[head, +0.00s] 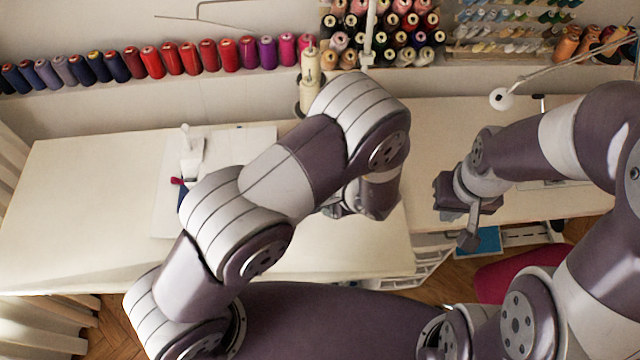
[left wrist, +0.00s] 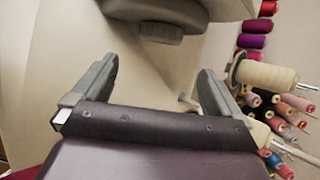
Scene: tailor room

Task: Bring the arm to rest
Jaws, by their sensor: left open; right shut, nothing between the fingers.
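My left arm comes in from the lower left, bends across the table and mostly hides its own gripper in the head view. In the left wrist view my left gripper (left wrist: 156,88) has its two fingers wide apart with nothing between them. My right arm comes in from the right edge. My right gripper (head: 468,228) points down near the front edge of the right table, with its fingers together and nothing visible in them.
A long cream table (head: 75,200) stands below a row of thread spools (head: 190,58). A large cream cone of thread (head: 310,70) stands behind my left arm. A magenta seat (head: 520,270) is at lower right. The table's left part is clear.

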